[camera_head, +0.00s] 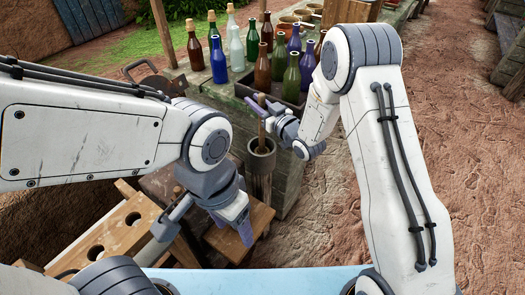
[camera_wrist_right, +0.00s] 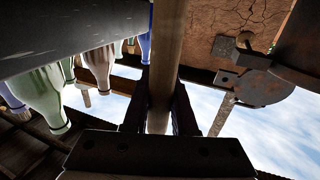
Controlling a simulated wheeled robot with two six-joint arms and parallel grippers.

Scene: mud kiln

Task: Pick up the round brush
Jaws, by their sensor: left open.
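The round brush shows as a wooden handle (camera_head: 262,128) upright above a dark metal cylinder (camera_head: 261,157) near the middle of the head view. Its lower end is hidden. In the right wrist view the handle (camera_wrist_right: 165,60) runs down between my right gripper's dark fingers (camera_wrist_right: 160,112), with no clear gap on either side. My right gripper (camera_head: 266,112) is shut on the handle, over the cylinder. My left gripper (camera_head: 207,228) is open and empty, lower down, above the small wooden stool (camera_head: 240,235) and apart from the brush.
Several glass bottles (camera_head: 263,70) stand in and beside a dark crate (camera_head: 285,103) just beyond my right gripper. Clay pots (camera_head: 290,22) stand farther back. A wooden rack with round holes (camera_head: 120,228) is at lower left. Bare earth (camera_head: 480,170) lies at right.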

